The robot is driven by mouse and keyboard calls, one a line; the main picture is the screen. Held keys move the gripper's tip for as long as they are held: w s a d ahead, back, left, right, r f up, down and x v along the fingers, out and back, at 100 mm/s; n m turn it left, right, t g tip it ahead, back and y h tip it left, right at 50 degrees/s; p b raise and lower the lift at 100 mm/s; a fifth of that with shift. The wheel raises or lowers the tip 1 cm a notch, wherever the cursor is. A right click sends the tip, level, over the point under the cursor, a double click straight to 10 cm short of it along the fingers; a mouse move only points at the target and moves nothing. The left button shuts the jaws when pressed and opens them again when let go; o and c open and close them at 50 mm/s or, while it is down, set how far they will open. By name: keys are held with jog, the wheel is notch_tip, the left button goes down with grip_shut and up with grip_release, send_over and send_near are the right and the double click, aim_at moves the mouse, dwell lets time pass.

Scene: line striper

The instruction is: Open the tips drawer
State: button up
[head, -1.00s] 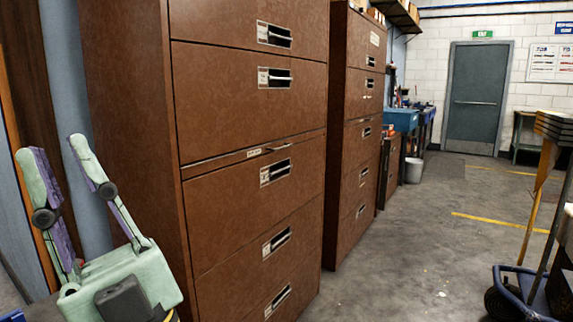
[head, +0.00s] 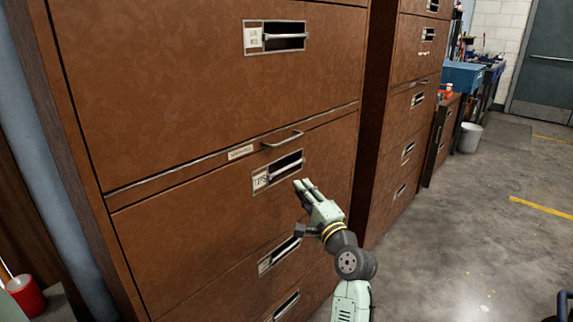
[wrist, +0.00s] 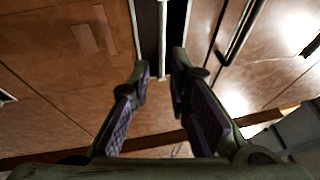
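The tips drawer (head: 215,215) is a brown drawer front in the near cabinet, flush with its neighbours. Its "TIPS" label (head: 260,181) sits beside a recessed pull with a light bar handle (head: 286,165). My gripper (head: 302,188) is at the right end of this pull in the head view. In the wrist view my gripper (wrist: 162,68) is open, with a purple-padded finger on each side of the bar handle (wrist: 163,38). The bar's end lies between the fingertips; I cannot tell whether either finger touches it.
A thin pull-out panel with a protruding wire handle (head: 283,139) is just above the drawer; that handle shows close by in the wrist view (wrist: 240,35). A second brown cabinet (head: 385,150) stands beyond. A red cup (head: 26,295) is at lower left.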

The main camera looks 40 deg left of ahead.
aim_at(287, 168)
jog(key=p+x, duration=0.2)
jog(key=x, duration=0.8)
jog(key=shift+w+a+r, duration=0.2)
jog(key=shift+w, duration=0.1)
grip_shut()
